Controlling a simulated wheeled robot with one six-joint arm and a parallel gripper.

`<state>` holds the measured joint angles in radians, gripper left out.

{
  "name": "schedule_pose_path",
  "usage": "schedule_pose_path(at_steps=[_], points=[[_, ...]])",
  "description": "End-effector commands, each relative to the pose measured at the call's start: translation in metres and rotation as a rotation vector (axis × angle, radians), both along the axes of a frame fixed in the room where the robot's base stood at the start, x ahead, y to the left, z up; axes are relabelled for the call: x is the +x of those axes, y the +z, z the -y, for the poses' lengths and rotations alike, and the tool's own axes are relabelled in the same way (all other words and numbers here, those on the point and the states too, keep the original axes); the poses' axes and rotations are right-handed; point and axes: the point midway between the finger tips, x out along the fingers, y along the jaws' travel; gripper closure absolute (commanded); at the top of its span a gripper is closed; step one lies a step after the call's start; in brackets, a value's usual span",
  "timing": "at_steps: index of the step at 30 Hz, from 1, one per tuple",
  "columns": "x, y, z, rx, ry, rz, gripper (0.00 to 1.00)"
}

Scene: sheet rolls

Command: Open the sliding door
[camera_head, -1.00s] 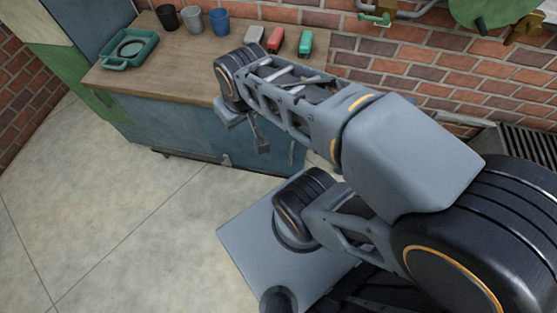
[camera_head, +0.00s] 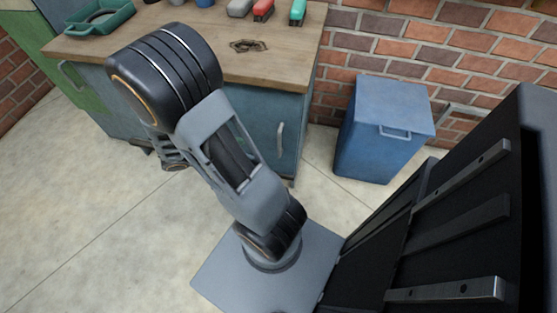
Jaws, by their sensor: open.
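The blue-grey cabinet (camera_head: 295,123) stands against the brick wall under a wooden top. Its front has an upright pale handle (camera_head: 280,138) at the right and another handle (camera_head: 72,75) at the far left. The front panel (camera_head: 262,125) around the right handle looks closed, but my arm covers the middle of the front, so I cannot tell where one sliding door ends. My arm rises from its base plate, with its big black joint in front of the cabinet. A few grey link parts show below that joint. My gripper is hidden behind my arm.
A blue box (camera_head: 385,130) with a handle stands on the floor right of the cabinet. The wooden top (camera_head: 275,65) holds a green tray (camera_head: 100,17), several small items and a dark ornament (camera_head: 248,45). The floor at the left (camera_head: 100,210) is clear.

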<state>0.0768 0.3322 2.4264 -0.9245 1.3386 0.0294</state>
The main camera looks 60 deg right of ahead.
Motion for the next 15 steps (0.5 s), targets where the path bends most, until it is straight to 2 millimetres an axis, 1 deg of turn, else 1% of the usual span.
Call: schedule_pose_path(at_steps=[1,3,6,9,10,12,15], points=[[0.000,-0.047,0.009,-0.045,0.051,-0.099,0.59],[0.002,-0.076,0.021,-0.100,0.124,-0.207,0.59],[0.006,-0.110,0.033,-0.159,0.217,-0.330,0.59],[0.010,-0.137,0.040,-0.199,0.294,-0.418,0.59],[0.011,-0.143,0.042,-0.209,0.313,-0.437,0.59],[0.013,-0.155,0.045,-0.224,0.349,-0.473,0.59],[0.014,-0.165,0.048,-0.239,0.383,-0.506,0.59]])
